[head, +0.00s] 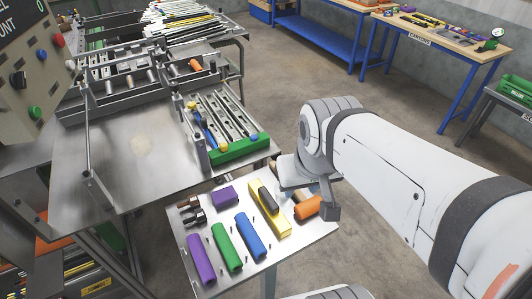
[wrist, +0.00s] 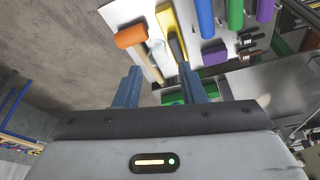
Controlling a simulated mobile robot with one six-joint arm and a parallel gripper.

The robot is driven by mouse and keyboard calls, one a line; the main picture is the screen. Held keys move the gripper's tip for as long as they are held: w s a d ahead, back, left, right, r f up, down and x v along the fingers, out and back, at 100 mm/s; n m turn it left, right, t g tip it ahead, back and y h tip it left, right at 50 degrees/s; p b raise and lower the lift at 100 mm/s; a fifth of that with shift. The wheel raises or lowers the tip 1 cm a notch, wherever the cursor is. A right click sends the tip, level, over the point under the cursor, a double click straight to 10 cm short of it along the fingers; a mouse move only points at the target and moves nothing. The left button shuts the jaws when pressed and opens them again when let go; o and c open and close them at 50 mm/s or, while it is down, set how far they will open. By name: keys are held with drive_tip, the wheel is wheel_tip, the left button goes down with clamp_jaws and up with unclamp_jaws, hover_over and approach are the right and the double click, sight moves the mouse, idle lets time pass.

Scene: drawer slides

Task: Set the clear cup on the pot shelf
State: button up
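My gripper (wrist: 160,82) is open, with its two blue-grey fingers apart and nothing visibly held between them. In the head view my gripper (head: 322,200) hangs over the right edge of a small tool shelf (head: 205,268). A faint, pale, see-through shape (wrist: 157,46), possibly the clear cup, shows beyond the fingertips beside an orange mallet (wrist: 131,36). Its outline is too faint to be sure, and in the head view my wrist largely covers that spot. I cannot identify a shelf marked as the pot shelf.
The small shelf carries a yellow holder (head: 277,220), a purple block (head: 225,196), and purple, green and blue grips (head: 251,237). A steel bench (head: 130,185) with rails and a green-ended tray (head: 240,148) adjoins it. Blue-legged benches (head: 440,40) stand behind, across open floor.

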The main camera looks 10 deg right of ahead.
drive_tip(key=shift+w, duration=0.1)
drive_tip(key=shift+o, duration=0.4)
drive_tip(key=shift+d+r, duration=0.1)
drive_tip(key=shift+o, duration=0.7)
drive_tip(key=shift+w, duration=0.1)
drive_tip(key=shift+o, duration=0.9)
drive_tip(key=w+d+f+m+g+b, duration=0.1)
drive_tip(key=w+f+m+b, duration=0.3)
drive_tip(key=w+f, duration=0.3)
drive_tip(key=shift+w+m+g, duration=0.4)
drive_tip(key=shift+w+m, duration=0.1)
drive_tip(key=shift+m, duration=0.2)
drive_tip(key=m+g+b, duration=0.2)
drive_tip(key=m+b, duration=0.1)
drive_tip(key=m, duration=0.2)
approach(284, 195)
drive_tip(key=shift+s+a, duration=0.15)
drive_tip(key=shift+s, duration=0.9)
drive_tip(key=shift+s+a+f+p, duration=0.15)
drive_tip(key=shift+f+p, duration=0.15)
drive_tip(key=shift+f, duration=1.4)
drive_tip(key=shift+a+f+p, duration=0.1)
drive_tip(key=shift+f+p, duration=0.2)
drive_tip(key=shift+f, duration=1.45)
